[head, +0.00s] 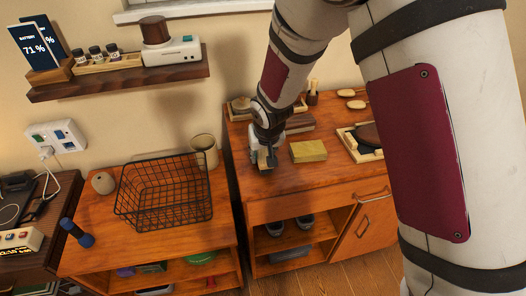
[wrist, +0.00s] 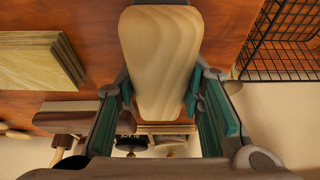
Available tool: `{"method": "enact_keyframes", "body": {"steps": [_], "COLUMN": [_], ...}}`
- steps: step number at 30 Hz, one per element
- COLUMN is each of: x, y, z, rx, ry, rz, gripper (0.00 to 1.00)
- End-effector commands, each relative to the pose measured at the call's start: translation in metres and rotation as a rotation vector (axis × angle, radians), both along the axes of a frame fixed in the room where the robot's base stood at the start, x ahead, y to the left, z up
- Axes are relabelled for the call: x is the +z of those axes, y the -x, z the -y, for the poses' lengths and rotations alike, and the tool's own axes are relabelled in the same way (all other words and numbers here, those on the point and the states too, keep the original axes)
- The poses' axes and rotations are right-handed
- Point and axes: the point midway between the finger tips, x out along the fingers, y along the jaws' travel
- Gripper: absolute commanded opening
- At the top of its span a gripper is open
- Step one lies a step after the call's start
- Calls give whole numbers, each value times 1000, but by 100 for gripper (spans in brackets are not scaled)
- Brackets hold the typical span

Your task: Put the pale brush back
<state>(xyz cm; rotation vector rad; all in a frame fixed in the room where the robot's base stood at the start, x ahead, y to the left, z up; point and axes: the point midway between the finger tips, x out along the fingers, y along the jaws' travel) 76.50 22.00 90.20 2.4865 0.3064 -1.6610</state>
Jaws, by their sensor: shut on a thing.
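A pale wooden brush (wrist: 160,62) with a long tapered back fills the middle of the wrist view, between the two finger pads. My gripper (wrist: 160,95) is shut on it. In the head view my gripper (head: 264,158) points down over the front left of the orange-brown cabinet top (head: 280,184), left of the yellowish block. The brush shows there only as a small pale patch at the fingertips. I cannot tell whether it touches the top, and its bristles are hidden.
A pale tray holding a dark round thing (head: 371,134) stands at right. Two pale ovals (head: 351,99) lie behind. A wire basket (head: 165,197) stands on the lower cabinet at left.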

Motion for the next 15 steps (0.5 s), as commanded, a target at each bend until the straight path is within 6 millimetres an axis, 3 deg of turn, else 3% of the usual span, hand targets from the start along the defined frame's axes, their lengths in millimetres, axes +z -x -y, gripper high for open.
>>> {"method": "enact_keyframes", "body": {"steps": [15], "x": [-13], "y": [0], "z": [0], "rx": [0], "ry": [1], "rz": [-2], "gripper": [3]}}
